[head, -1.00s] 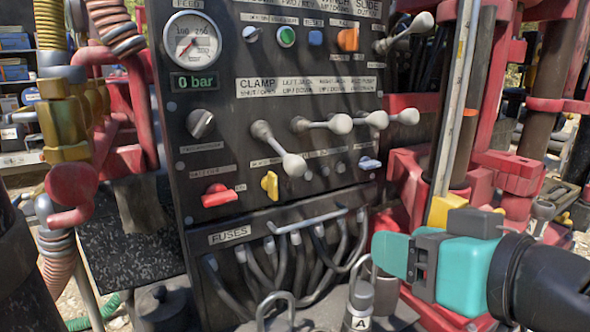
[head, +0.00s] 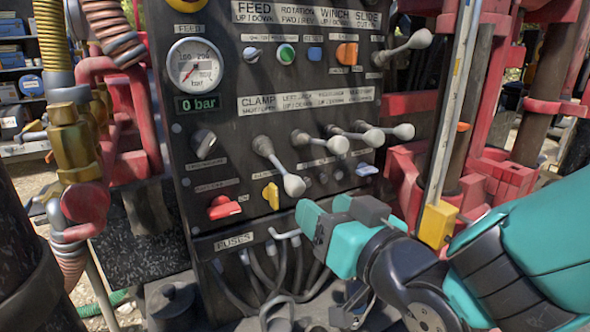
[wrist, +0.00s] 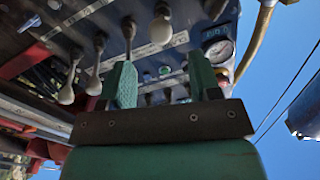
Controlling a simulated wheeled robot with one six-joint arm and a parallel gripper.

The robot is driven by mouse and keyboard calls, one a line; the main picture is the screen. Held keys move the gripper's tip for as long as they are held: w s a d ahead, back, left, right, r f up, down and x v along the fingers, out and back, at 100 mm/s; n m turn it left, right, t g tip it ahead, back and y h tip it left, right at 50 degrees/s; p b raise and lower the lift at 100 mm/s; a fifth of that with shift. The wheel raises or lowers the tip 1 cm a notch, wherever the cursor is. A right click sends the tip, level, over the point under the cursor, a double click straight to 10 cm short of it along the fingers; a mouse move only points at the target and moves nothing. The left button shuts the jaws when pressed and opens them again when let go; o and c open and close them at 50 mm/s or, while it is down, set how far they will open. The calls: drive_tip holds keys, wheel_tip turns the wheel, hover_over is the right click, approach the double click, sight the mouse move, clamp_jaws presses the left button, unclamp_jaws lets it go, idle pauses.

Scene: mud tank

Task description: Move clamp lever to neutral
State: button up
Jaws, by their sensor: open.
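The clamp lever (head: 280,166) is a grey rod with a whitish knob on the black control panel (head: 235,130), under the CLAMP label (head: 257,104). It slants down to the right. In the wrist view the clamp lever (wrist: 160,27) shows beyond the fingers, in line with the gap between them. My gripper (head: 308,218) is just below and right of the lever's knob, apart from it in the head view. The wrist view shows my gripper (wrist: 160,68) with two teal fingers spread and nothing between them.
Several similar levers (head: 340,144) stand right of the clamp lever. A yellow switch (head: 271,195) and red switch (head: 223,207) sit to its lower left. Fuse cables (head: 265,270) hang below. A yellow block on a post (head: 437,225) stands close beside my arm.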

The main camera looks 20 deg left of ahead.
sight(299, 191)
drive_tip(key=p+x, duration=0.2)
drive_tip(key=x, duration=0.7)
drive_tip(key=shift+p, duration=0.3)
